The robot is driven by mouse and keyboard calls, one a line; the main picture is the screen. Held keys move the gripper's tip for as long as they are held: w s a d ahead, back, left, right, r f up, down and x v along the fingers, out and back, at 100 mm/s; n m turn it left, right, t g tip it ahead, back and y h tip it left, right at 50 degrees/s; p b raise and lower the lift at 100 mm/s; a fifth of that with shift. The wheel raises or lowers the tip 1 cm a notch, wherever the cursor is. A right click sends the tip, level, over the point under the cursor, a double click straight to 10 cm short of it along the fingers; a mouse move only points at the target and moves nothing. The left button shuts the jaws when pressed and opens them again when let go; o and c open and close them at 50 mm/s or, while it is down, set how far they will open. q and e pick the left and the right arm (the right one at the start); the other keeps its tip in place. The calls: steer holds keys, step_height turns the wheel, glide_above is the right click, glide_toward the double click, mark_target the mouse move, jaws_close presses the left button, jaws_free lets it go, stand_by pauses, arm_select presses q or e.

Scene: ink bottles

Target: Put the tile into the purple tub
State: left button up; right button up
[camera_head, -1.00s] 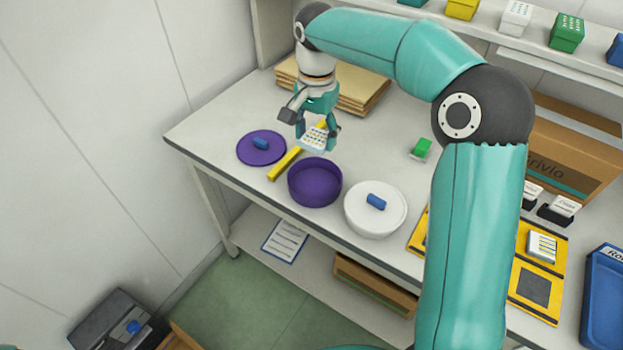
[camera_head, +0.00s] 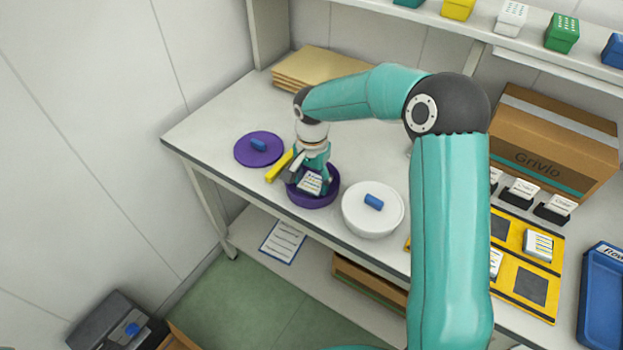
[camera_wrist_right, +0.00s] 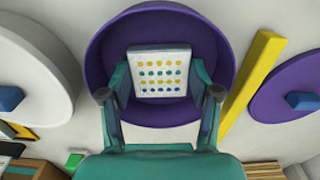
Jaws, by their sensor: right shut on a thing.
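The tile (camera_head: 310,183) is a small white square block; its face with rows of yellow and teal dots shows in the wrist view (camera_wrist_right: 160,73). My right gripper (camera_head: 309,180) is shut on it, with one finger on each side. The tile is over the open purple tub (camera_head: 314,203), within its rim as seen from both cameras. In the wrist view the tub (camera_wrist_right: 108,50) surrounds the tile. I cannot tell whether the tile touches the tub's floor. My left gripper is not in view.
The purple lid (camera_head: 259,150) with a blue knob lies left of the tub. A yellow bar (camera_head: 279,166) lies between them. A white lidded tub (camera_head: 373,212) stands close on the right. Brown folders (camera_head: 320,68) and a cardboard box (camera_head: 545,150) are farther back.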

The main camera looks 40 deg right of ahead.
mark_target(312, 184)
steer(key=shift+f, duration=0.1)
steer(key=o, duration=1.2)
step_height(312, 184, up, 12)
steer(key=shift+r, duration=0.2)
